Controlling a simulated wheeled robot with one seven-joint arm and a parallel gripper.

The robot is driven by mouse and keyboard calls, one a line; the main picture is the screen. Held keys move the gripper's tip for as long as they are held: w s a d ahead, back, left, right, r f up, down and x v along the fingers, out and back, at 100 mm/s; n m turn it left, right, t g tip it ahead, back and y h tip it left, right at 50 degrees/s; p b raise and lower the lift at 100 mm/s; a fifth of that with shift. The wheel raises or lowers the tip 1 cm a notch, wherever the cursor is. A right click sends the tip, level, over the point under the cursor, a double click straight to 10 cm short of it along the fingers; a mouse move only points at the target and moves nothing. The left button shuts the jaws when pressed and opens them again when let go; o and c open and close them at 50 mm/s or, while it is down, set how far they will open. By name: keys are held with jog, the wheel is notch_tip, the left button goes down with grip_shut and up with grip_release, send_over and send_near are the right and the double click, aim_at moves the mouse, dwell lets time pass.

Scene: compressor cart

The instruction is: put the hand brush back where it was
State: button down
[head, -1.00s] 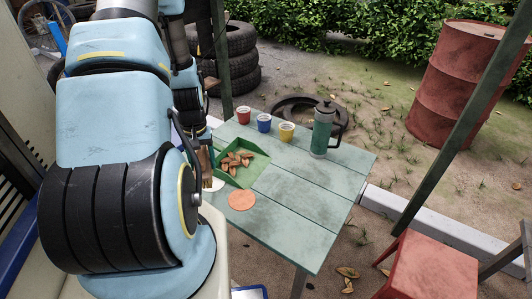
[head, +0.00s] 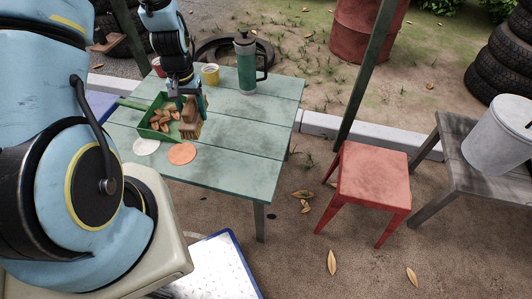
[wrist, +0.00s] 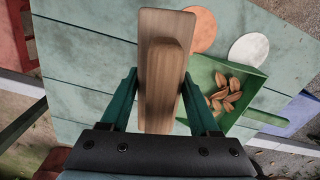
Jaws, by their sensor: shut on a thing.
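The hand brush (head: 191,125) has a wooden back and pale bristles pointing down. It is at the right side of the green dustpan (head: 150,127), over the green table (head: 238,137). I cannot tell whether the bristles touch the table. My gripper (head: 188,102) is shut on the brush's wooden handle. In the wrist view the brush (wrist: 158,55) lies between the two green fingers of my gripper (wrist: 160,88) and hides part of the table. The dustpan (wrist: 248,112) holds several brown leaves (head: 163,115).
An orange disc (head: 182,154) and a white disc (head: 146,147) lie in front of the dustpan. A red cup (head: 158,67), a yellow cup (head: 210,74) and a green flask (head: 246,66) stand at the back. The table's right side is clear. A red stool (head: 373,178) stands to the right.

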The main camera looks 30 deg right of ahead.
jog(key=s+d+m, duration=0.4)
jog(key=s+d, duration=0.2)
jog(key=d, duration=0.5)
jog(key=m, duration=0.3)
send_over(268, 153)
notch_tip(268, 153, down, 7)
jog(key=shift+r+b, duration=0.2)
jog(key=shift+b, duration=0.2)
jog(key=shift+f+p, duration=0.3)
jog(key=shift+f, duration=2.05)
jog(key=shift+f, duration=0.1)
jog(key=shift+f, duration=0.1)
jog(key=shift+c, duration=0.6)
grip_release()
